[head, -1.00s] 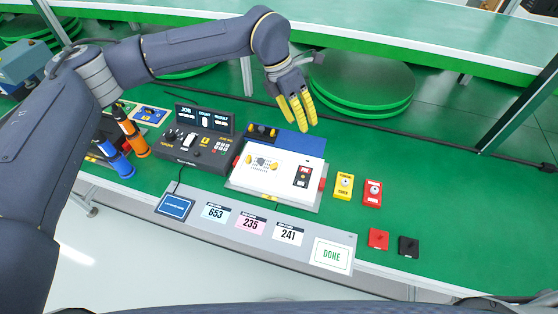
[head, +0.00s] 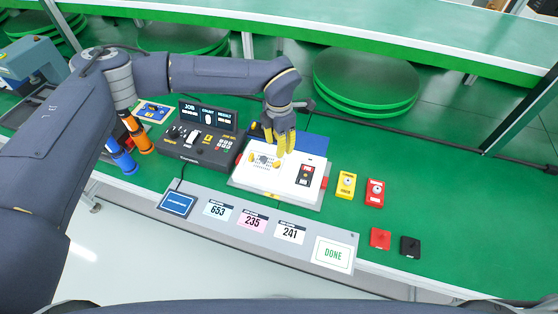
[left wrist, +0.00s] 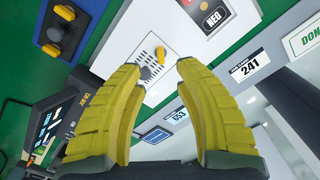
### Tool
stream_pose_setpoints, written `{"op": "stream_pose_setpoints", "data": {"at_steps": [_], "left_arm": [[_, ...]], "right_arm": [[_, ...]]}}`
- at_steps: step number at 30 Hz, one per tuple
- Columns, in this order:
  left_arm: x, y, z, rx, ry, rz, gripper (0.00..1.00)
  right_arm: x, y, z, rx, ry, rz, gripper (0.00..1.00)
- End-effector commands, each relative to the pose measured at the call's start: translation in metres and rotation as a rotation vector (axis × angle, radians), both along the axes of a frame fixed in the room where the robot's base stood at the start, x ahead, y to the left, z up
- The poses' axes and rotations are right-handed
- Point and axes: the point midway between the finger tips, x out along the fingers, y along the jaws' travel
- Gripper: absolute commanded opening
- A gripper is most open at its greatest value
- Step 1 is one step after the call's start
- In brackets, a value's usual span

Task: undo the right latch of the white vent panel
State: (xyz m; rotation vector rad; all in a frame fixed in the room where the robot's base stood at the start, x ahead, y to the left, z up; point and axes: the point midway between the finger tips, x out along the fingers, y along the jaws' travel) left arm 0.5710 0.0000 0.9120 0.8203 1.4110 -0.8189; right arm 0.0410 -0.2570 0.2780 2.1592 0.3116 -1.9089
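The white vent panel (head: 264,175) lies on the green table, with a small dotted grille near its left part. The right latch (head: 277,163) is a small yellow piece right of the grille. My left gripper (head: 282,151) is open and empty, just above the panel near the right latch. My left gripper's yellow fingers (left wrist: 158,75) stand wide apart. My right gripper is not in view.
Yellow (head: 346,185) and red (head: 375,192) boxes stand to the right. A grey label strip (head: 315,236) runs in front.

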Motion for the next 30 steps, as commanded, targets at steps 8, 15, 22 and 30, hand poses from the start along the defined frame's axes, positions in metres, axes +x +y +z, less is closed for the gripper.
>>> {"op": "stream_pose_setpoints", "data": {"at_steps": [8, 15, 22, 30], "left_arm": [[-0.001, 0.0, -0.049, 0.0, 0.002, 0.0, 0.33], [-0.001, -0.001, -0.075, 0.0, 0.002, 0.0, 0.33], [0.0, -0.001, -0.086, -0.001, 0.0, 0.0, 0.33], [0.0, 0.0, -0.087, -0.001, 0.0, -0.001, 0.33]], "right_arm": [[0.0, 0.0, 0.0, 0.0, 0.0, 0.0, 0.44], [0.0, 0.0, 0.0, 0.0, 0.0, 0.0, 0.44], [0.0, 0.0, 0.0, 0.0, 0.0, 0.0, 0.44], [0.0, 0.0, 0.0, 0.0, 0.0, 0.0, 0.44]]}}
